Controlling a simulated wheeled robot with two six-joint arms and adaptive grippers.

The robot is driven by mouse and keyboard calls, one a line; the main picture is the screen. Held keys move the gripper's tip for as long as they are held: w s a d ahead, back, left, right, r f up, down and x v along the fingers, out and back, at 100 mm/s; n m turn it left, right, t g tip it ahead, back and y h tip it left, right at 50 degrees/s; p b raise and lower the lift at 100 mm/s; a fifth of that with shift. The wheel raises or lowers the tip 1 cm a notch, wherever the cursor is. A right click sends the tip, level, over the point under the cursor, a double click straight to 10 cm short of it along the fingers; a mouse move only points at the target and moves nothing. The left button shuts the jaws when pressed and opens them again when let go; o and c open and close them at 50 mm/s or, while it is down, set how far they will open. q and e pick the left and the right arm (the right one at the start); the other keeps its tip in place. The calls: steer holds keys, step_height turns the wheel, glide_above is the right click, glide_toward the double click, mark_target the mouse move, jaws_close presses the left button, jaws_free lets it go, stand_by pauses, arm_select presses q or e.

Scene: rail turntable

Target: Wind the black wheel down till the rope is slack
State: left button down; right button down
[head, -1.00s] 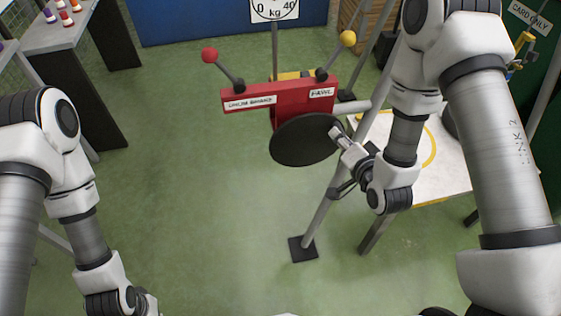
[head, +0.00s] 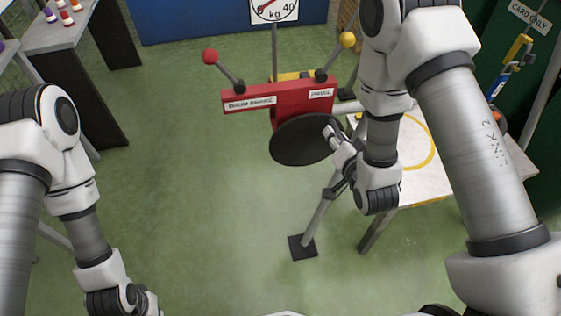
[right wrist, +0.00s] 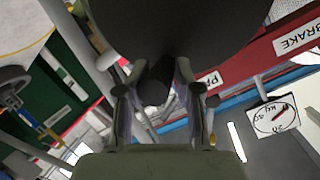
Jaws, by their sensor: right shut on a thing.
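The black wheel (head: 300,140) is a round disc on the front of a red winch frame (head: 290,95). My right gripper (head: 333,136) is at the wheel's right edge. In the right wrist view my right gripper (right wrist: 153,75) is shut on a dark round handle (right wrist: 154,88) that sits below the wheel's disc (right wrist: 170,25). The rope cannot be made out. Of my left arm, only links show at the lower left; its fingers are out of frame.
A red-knobbed lever (head: 210,57) and a yellow-knobbed lever (head: 347,40) rise from the winch. A grey leg stands on a dark foot (head: 302,247). A white table (head: 450,185) with a yellow ring is at right. The green floor left of the winch is clear.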

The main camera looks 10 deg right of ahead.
steer(key=shift+a, duration=0.15)
steer(key=c, duration=0.8)
jaws_free()
steer(key=shift+o, duration=0.4)
steer(key=shift+a, duration=0.15)
steer(key=shift+s, duration=0.1)
steer(key=shift+s, duration=0.65)
steer(key=s+p, duration=0.5)
steer(key=s, duration=0.1)
steer(key=shift+s, duration=0.3)
